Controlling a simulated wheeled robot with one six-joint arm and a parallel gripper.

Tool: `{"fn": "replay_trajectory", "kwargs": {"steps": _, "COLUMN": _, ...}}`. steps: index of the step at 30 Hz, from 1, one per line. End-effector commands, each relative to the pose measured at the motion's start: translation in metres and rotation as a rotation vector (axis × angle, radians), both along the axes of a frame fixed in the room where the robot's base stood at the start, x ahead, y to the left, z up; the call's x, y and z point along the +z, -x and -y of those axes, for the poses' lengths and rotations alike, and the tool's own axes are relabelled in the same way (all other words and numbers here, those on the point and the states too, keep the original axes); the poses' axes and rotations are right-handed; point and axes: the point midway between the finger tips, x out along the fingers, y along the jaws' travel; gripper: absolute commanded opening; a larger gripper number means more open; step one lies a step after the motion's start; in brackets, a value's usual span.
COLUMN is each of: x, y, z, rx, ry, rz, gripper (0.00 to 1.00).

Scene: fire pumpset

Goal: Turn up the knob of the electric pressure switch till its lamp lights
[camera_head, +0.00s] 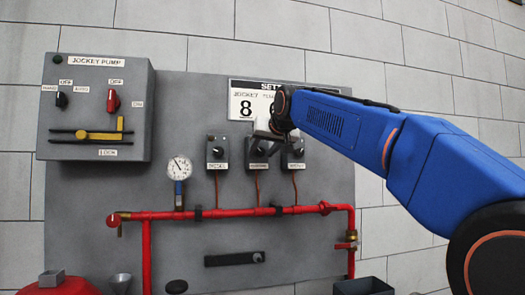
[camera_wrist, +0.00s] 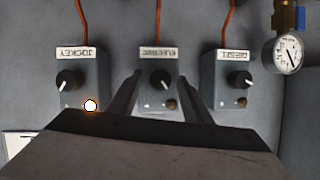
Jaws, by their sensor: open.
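The electric pressure switch (camera_wrist: 160,58) is the middle of three grey boxes in the upside-down wrist view. Its black knob (camera_wrist: 162,79) has a white pointer slanting to the lower right there. Its lamp (camera_wrist: 171,103) looks dark brown and unlit. My gripper (camera_wrist: 160,82) is open, with one finger on each side of the knob in the picture; I cannot tell whether either touches it. In the head view, the electric switch (camera_head: 257,149) is the middle box, and my gripper (camera_head: 265,135) partly hides its upper part and knob.
The jockey switch (camera_wrist: 84,62) has a lit lamp (camera_wrist: 90,105); the diesel switch (camera_wrist: 231,65) has a dark one. They stand close on either side. A pressure gauge (camera_head: 179,167), red pipe (camera_head: 240,211) and jockey pump panel (camera_head: 97,106) are also on the wall.

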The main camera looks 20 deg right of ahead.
Motion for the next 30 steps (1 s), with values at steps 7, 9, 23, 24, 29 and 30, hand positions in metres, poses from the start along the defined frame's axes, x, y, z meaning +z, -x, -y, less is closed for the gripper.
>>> {"fn": "replay_trajectory", "kwargs": {"steps": 7, "x": 0.009, "y": 0.019, "z": 0.002, "rx": 0.000, "ry": 0.000, "rz": 0.003, "gripper": 0.45}}
{"fn": "replay_trajectory", "kwargs": {"steps": 9, "x": 0.014, "y": 0.031, "z": 0.003, "rx": 0.000, "ry": 0.000, "rz": 0.003, "gripper": 0.45}}
{"fn": "replay_trajectory", "kwargs": {"steps": 23, "x": 0.048, "y": 0.116, "z": 0.011, "rx": 0.000, "ry": 0.000, "rz": 0.002, "gripper": 0.45}}
{"fn": "replay_trajectory", "kwargs": {"steps": 24, "x": 0.051, "y": 0.122, "z": 0.011, "rx": 0.000, "ry": 0.000, "rz": 0.002, "gripper": 0.45}}
{"fn": "replay_trajectory", "kwargs": {"steps": 29, "x": 0.059, "y": 0.144, "z": 0.013, "rx": 0.000, "ry": 0.000, "rz": 0.001, "gripper": 0.45}}
{"fn": "replay_trajectory", "kwargs": {"steps": 30, "x": 0.061, "y": 0.148, "z": 0.014, "rx": 0.000, "ry": 0.000, "rz": 0.001, "gripper": 0.45}}
